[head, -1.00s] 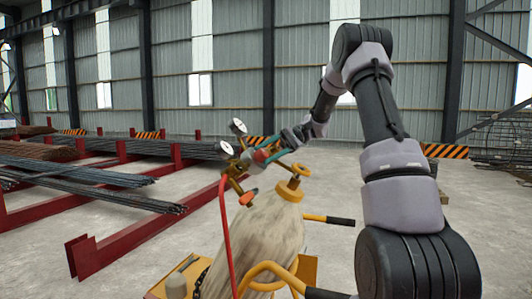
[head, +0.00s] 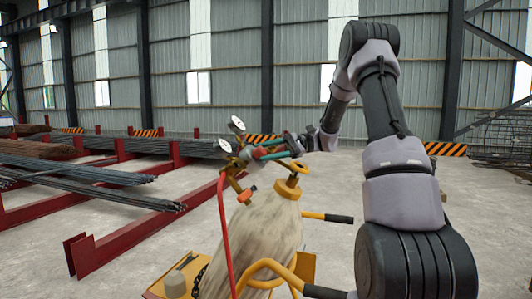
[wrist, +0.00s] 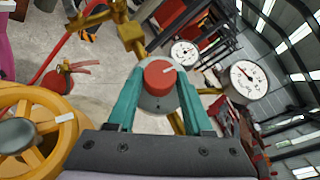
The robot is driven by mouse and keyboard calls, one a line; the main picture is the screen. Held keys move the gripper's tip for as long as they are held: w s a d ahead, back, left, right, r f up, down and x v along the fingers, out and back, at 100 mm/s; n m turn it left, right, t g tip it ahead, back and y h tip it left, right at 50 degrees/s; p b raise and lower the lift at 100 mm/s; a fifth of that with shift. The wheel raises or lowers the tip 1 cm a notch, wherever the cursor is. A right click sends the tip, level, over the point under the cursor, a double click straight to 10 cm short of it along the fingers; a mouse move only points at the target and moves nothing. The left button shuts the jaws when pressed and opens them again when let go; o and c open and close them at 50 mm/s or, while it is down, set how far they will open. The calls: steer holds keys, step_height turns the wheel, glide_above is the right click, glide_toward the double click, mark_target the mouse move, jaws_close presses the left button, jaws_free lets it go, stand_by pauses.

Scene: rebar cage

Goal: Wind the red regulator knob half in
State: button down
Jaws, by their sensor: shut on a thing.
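In the head view my gripper (head: 268,152) reaches the regulator from the right, and the knob is mostly hidden by the fingers. Two white dial gauges (wrist: 184,53) (wrist: 248,82) stand right of the knob in the wrist view.
A yellow handwheel (wrist: 30,128) is close at the left of my gripper, on the cylinder's valve. A red hose (head: 225,230) hangs from the regulator. A yellow trolley (head: 305,265) holds the cylinder. Rebar racks (head: 130,205) stand at left; open floor lies behind.

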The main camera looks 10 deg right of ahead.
steer(key=shift+c, duration=1.6)
jaws_free()
steer(key=w+d+r, duration=0.1)
steer(key=d, duration=0.9)
steer(key=shift+w+d, duration=0.25)
steer(key=shift+d, duration=0.05)
steer(key=shift+r, duration=0.1)
